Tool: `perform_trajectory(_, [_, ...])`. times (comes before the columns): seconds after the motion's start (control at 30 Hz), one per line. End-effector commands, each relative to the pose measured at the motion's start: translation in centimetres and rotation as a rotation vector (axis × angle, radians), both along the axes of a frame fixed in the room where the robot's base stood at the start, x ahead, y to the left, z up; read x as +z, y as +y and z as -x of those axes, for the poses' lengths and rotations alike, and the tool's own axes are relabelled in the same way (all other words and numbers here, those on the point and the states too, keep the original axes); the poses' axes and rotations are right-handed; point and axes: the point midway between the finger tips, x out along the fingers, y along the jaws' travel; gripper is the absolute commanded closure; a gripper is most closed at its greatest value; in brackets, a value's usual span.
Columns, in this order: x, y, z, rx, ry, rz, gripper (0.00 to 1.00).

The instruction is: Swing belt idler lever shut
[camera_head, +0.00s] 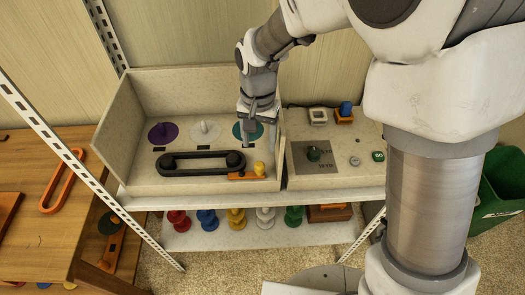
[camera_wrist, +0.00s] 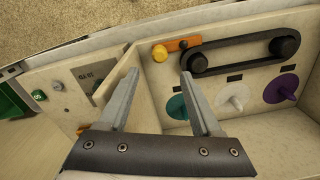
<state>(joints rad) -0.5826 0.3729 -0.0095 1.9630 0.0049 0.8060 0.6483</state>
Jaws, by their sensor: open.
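The belt idler lever is an orange bar (camera_head: 245,176) with a yellow knob (camera_head: 259,168) at its right end. It lies at the front right of the open box, beside the right end of the black belt (camera_head: 200,163). In the wrist view the orange lever (camera_wrist: 178,45) and its yellow knob (camera_wrist: 159,53) show beyond the fingertips. The belt (camera_wrist: 240,53) runs around two dark pulleys there. My gripper (camera_head: 246,138) points down above the box's right part. In the wrist view my gripper (camera_wrist: 158,75) is open, with nothing between its fingers.
Purple (camera_head: 162,132), white (camera_head: 205,131) and teal (camera_head: 247,130) discs stand behind the belt. A divider wall (camera_head: 281,150) separates the box from a control panel with a dark knob (camera_head: 313,153). Several coloured spools sit on the shelf below. A green bin (camera_head: 503,185) is at right.

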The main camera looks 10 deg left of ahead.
Motion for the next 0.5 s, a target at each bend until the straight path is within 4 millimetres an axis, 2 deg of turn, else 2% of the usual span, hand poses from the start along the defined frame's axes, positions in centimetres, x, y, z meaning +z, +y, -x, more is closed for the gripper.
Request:
perform_trajectory(0.03, [-1.4, -0.1, 0.1, 0.0, 0.005, 0.004, 0.34])
perform_trajectory(0.2, [-5.1, -0.1, 0.1, -0.001, 0.005, 0.004, 0.34])
perform_trajectory(0.33, [-7.6, -0.1, 0.1, -0.001, 0.004, 0.003, 0.34])
perform_trajectory(0.5, [-9.7, 0.0, 0.0, 0.0, 0.002, 0.001, 0.34])
